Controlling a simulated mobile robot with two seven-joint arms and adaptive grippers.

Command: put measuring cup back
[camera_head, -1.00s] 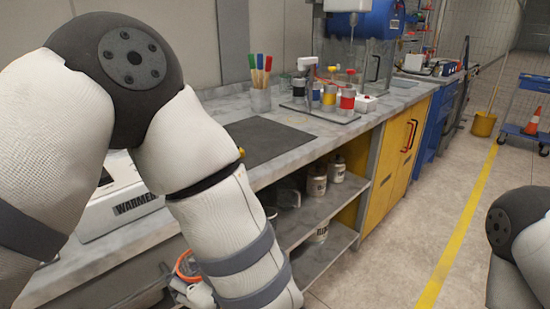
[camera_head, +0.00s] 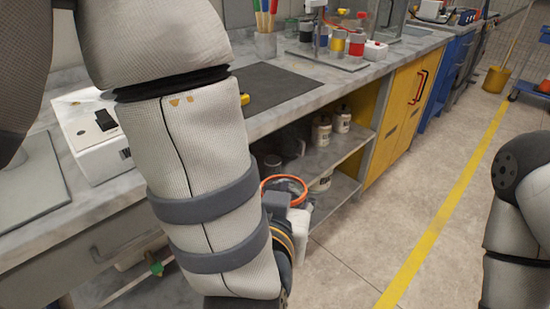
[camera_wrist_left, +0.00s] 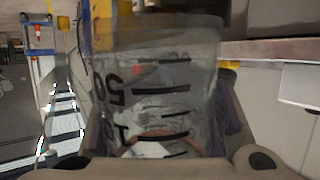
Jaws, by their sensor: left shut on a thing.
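The measuring cup shows large in the left wrist view as a clear wall with black graduation marks (camera_wrist_left: 162,85). In the head view its orange rim (camera_head: 287,177) shows just past my left forearm, in front of the open shelves under the counter. My left gripper (camera_wrist_left: 167,115) is shut on the cup, with a finger on each side of it. In the head view my forearm and wrist hide much of the gripper and the cup's lower part. My right gripper is out of view; only part of my right arm shows at the right edge.
The open shelf (camera_head: 325,157) holds white bottles (camera_head: 321,131). The counter above carries a dark mat (camera_head: 275,88), a white warmer box (camera_head: 92,140), a brush holder (camera_head: 265,45) and paint jars. Yellow cabinet doors (camera_head: 405,115) stand to the right.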

